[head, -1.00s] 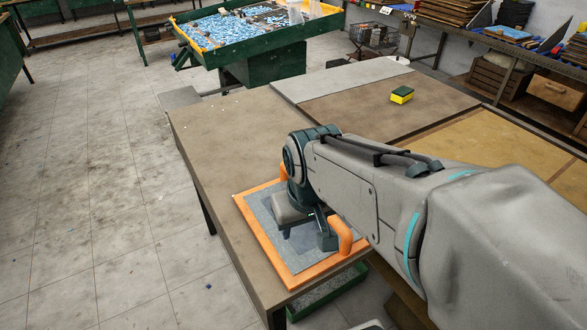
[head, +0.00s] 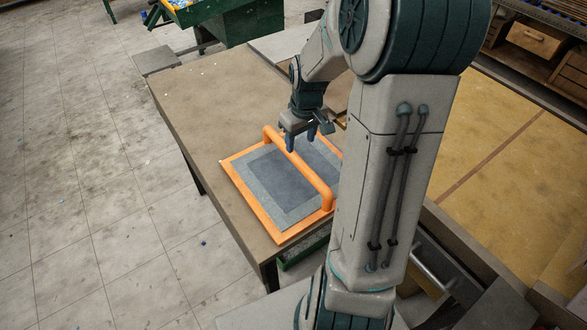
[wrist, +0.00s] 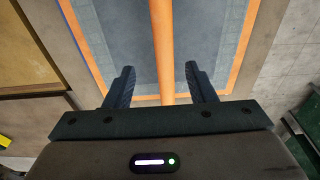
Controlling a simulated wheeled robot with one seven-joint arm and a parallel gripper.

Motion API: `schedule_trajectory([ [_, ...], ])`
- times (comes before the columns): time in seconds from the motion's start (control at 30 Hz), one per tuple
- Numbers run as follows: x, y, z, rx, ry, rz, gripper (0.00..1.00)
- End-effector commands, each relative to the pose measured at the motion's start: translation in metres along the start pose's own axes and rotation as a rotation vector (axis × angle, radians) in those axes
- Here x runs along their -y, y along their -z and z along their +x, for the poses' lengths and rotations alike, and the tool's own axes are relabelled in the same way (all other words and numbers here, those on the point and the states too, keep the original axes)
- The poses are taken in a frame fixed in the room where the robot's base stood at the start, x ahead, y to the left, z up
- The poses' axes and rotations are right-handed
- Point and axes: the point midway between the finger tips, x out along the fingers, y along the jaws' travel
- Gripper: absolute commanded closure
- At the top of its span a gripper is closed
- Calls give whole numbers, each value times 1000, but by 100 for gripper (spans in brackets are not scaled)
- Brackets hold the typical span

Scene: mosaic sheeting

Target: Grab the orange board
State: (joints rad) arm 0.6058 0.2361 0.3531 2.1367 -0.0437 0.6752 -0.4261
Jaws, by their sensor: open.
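The orange board (head: 262,215) lies flat on the brown table, an orange frame around grey mosaic panels. A raised orange handle (head: 300,172) runs across its middle. My gripper (head: 301,141) is open and empty, pointing down over the far half of the handle. In the wrist view, the handle (wrist: 162,45) runs between the two spread fingers of my gripper (wrist: 160,82), with a gap on each side. I cannot tell how far the fingertips are above the handle. My arm hides the board's right side in the head view.
The brown table (head: 195,100) is bare beyond and left of the board. Its left edge drops to a tiled floor (head: 95,150). A green stand (head: 235,25) is at the back. A yellow work surface (head: 520,130) lies to the right.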

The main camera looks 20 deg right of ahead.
Motion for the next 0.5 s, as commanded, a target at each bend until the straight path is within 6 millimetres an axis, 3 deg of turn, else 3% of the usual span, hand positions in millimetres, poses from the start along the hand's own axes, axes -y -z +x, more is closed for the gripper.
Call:
schedule_trajectory([
  [0.13,1,0,25,3,3,-1,50],
  [0.5,4,4,51,3,3,-2,50],
])
